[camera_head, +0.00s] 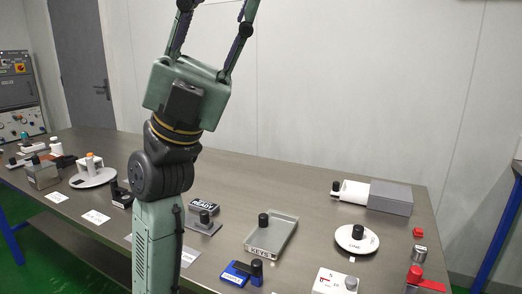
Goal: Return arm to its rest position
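My arm stands upright in front of the table, left of the picture's middle. My gripper (216,14) is at its upper end, pointing up, with a green body and two dark-and-green fingers. The fingers are spread well apart, with only the wall showing between them. Their tips run to or past the top edge of the picture. No object shows in the gripper, and it is high above the table, touching nothing visible.
The grey table (300,180) carries a clear tray (274,238) labelled KEYS, a white round dish (356,240), a grey block (391,197) and a blue item (237,273). A white dish (93,178) and several devices stand at left. My arm hides part of the table.

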